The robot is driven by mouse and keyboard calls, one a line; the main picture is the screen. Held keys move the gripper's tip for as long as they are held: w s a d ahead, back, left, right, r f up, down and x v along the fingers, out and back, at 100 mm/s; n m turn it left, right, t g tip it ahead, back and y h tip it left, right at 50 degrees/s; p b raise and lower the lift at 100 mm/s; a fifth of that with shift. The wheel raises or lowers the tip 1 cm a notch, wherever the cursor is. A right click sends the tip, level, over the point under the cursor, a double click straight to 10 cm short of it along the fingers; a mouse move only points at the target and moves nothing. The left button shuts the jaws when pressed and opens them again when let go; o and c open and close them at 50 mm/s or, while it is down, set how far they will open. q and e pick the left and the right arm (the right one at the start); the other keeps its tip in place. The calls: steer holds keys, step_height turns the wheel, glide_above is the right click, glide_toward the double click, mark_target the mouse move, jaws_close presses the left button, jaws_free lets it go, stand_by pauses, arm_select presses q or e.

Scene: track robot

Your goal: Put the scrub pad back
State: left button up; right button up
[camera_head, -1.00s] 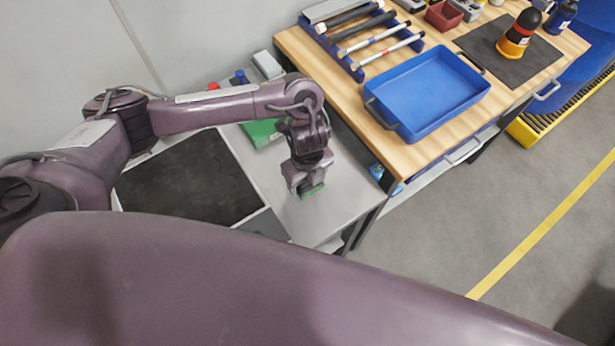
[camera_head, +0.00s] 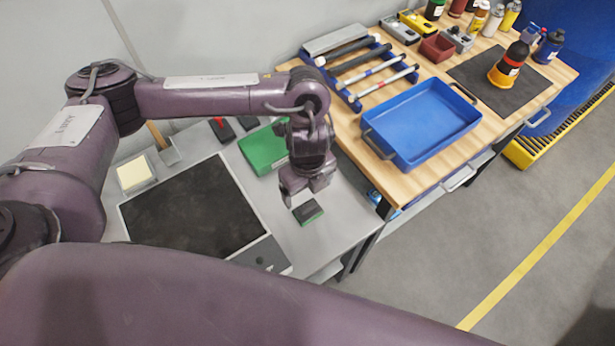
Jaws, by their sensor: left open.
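The scrub pad (camera_head: 308,211), a small dark block with a green underside, lies on the grey bench top (camera_head: 335,226) near its right edge. My left gripper (camera_head: 303,197) is open just above it, fingers pointing down, and the pad looks clear of the fingers. My right gripper is not in view. A large mauve link of my own body covers the bottom of the picture.
A black mat panel (camera_head: 195,210) lies left of the pad. A green box (camera_head: 264,150) stands behind the gripper. A small tray with a pale sponge (camera_head: 134,174) is at the left. A wooden workbench with a blue tray (camera_head: 421,122) stands right.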

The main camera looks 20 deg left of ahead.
arm_select(q)
step_height(320, 180, up, 2)
steer(key=shift+r, duration=0.2)
stand_by(0.6)
